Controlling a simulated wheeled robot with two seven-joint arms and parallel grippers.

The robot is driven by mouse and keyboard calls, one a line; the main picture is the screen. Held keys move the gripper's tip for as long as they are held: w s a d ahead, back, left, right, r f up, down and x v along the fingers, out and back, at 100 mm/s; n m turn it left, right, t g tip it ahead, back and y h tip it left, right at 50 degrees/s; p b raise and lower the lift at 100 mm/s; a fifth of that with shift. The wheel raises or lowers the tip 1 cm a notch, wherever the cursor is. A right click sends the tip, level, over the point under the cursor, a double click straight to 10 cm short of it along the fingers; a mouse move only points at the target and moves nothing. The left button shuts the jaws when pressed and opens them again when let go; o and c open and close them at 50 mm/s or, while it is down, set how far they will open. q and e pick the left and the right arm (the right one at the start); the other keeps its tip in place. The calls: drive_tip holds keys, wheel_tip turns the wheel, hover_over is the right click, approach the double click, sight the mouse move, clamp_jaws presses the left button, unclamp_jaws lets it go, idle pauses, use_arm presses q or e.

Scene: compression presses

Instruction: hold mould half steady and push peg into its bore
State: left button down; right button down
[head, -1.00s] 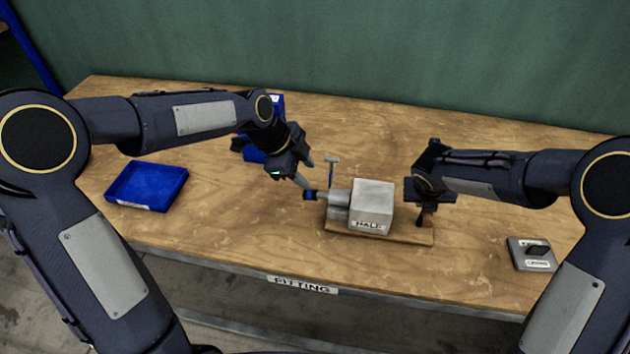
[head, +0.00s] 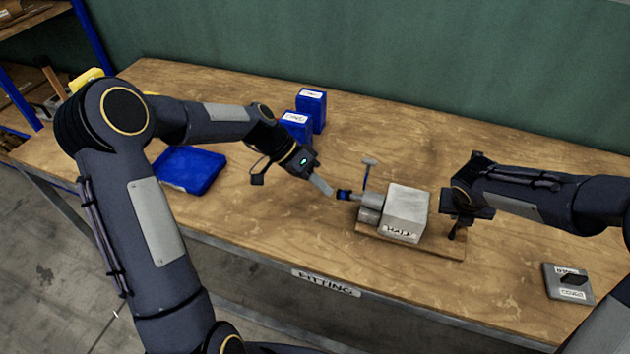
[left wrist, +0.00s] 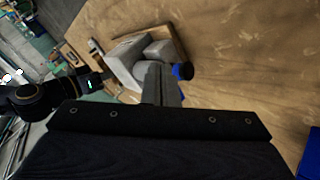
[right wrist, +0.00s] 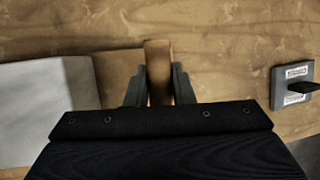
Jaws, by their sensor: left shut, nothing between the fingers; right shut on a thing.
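The mould half, a grey block (head: 405,213) with a label, sits on a wooden board (head: 408,245). A grey peg (head: 366,201) with a blue end (head: 343,195) sticks out of its left side; how deep it sits is hidden. My left gripper (head: 330,190) is shut and empty, its fingertips close to the blue end; contact is unclear. In the left wrist view the fingers (left wrist: 162,85) point toward the block (left wrist: 125,60), with the blue end (left wrist: 184,71) beside them. My right gripper (right wrist: 158,85) is shut on a brown upright piece (right wrist: 158,70) right of the block.
Blue boxes (head: 312,108) stand farther back, and a blue tray (head: 190,170) lies to the left. A grey plate with a black handle (head: 567,282) lies at the right. The bench front is mostly clear.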

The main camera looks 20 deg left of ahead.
sight(338, 193)
use_arm(q)
drive_tip(key=a+f+n+t+h, duration=0.1)
drive_tip(key=n+h, duration=0.1)
drive_tip(key=n, duration=0.2)
drive_tip(key=w+a+f+n+t+h, duration=0.1)
drive_tip(key=a+f+n+h, duration=0.1)
drive_tip(key=n, duration=0.3)
drive_tip(key=a+f+n+h, duration=0.1)
drive_tip(key=a+n+h, duration=0.1)
drive_tip(key=n, duration=0.3)
drive_tip(key=shift+w+a+f+t, duration=0.15)
drive_tip(key=shift+w+t, duration=0.15)
drive_tip(key=shift+t, duration=0.1)
drive_tip(key=shift+w+a+f+n+t, duration=0.15)
drive_tip(key=shift+a+n+t, duration=0.15)
drive_tip(key=shift+n, duration=0.4)
drive_tip(key=shift+w+n, duration=0.1)
drive_tip(key=shift+n, duration=0.3)
drive_tip(key=shift+w+d+f, duration=0.1)
drive_tip(key=shift+d, duration=0.3)
drive_tip(key=shift+x, duration=2.45)
drive_tip(key=shift+d, duration=0.6)
